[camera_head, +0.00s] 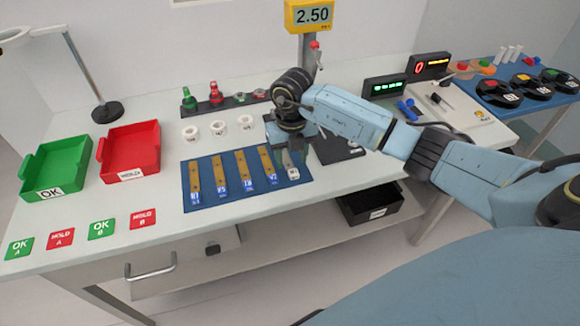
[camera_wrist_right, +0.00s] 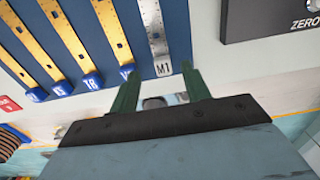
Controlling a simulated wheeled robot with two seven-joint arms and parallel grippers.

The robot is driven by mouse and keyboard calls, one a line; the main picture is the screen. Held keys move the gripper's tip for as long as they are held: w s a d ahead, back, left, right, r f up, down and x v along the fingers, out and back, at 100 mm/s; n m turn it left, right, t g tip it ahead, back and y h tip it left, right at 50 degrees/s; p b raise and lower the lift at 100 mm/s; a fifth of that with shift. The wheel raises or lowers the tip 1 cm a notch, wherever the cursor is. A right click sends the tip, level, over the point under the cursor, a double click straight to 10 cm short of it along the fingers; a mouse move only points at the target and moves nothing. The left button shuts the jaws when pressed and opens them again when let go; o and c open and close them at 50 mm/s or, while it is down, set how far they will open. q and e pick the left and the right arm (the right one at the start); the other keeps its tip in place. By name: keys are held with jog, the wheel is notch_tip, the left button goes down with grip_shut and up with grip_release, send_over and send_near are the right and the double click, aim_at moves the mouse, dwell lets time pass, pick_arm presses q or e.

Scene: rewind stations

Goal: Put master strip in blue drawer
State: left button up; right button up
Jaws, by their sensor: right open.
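The master strip (camera_wrist_right: 157,35) is a grey metal strip with holes and a white M1 label, lying on the blue mat (camera_wrist_right: 178,30). In the head view its labelled end (camera_head: 292,171) shows at the mat's right side, and the rest is partly hidden by my right gripper (camera_head: 291,146). In the right wrist view, my right gripper (camera_wrist_right: 158,78) is open, its two green fingers on either side of the labelled end. I cannot tell whether they touch it. A drawer (camera_head: 190,258) with a metal handle is under the table; its front looks pale, not blue. My left gripper is not in view.
Several brass strips (camera_head: 218,173) with blue ends lie left of the master strip. A green tray (camera_head: 55,168) and red tray (camera_head: 130,150) stand at the left. A yellow gauge (camera_head: 310,15) rises behind my arm. A black bin (camera_head: 370,206) is below the table.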

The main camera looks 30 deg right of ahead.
aim_at(292, 169)
notch_tip(292, 169, down, 4)
jog(key=shift+d+r, duration=0.1)
jog(key=shift+d, duration=0.05)
jog(key=shift+r, duration=0.1)
grip_shut()
